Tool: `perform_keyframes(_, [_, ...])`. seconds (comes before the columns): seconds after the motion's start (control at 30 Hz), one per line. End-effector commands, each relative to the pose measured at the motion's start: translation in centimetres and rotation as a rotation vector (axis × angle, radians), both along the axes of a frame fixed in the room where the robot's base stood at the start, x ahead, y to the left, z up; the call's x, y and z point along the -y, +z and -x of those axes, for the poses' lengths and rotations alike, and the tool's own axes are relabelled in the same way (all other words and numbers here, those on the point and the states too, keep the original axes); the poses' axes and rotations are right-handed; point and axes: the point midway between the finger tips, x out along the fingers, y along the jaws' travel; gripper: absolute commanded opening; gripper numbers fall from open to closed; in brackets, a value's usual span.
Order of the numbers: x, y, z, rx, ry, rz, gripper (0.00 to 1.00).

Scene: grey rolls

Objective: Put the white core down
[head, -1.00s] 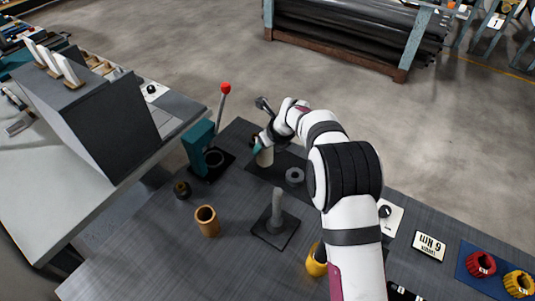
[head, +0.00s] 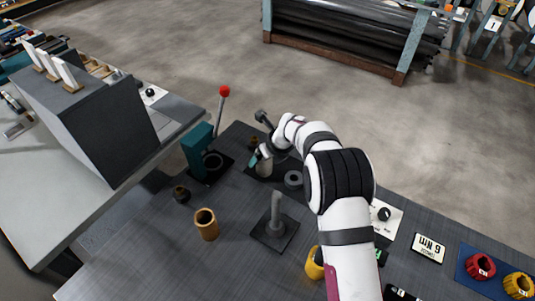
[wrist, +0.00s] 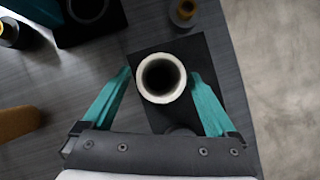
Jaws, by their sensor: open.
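The white core (wrist: 139,79) is a pale hollow cylinder, seen from above with its dark bore in the wrist view. It stands upright on a dark mat (wrist: 212,60). In the head view the core (head: 265,168) is partly covered by my gripper (head: 262,158). In the wrist view my gripper (wrist: 161,80) is open, with one teal finger on each side of the core. Gaps show beside both fingers, narrower on the right.
A grey ring (head: 293,180) lies right of the core. A teal press (head: 197,152) with a red-knobbed lever stands to the left. A grey post on a plate (head: 275,215) and a brown cylinder (head: 206,225) stand nearer. Bare bench lies between them.

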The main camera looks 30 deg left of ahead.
Motion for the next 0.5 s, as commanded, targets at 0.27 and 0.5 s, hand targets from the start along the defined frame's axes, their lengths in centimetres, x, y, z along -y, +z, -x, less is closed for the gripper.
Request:
perform_keyframes(0.27, [2.8,5.7,1.1,0.002,-0.002,-0.002,0.92])
perform_keyframes(0.5, [4.9,9.8,2.0,0.0,-0.002,-0.001,0.92])
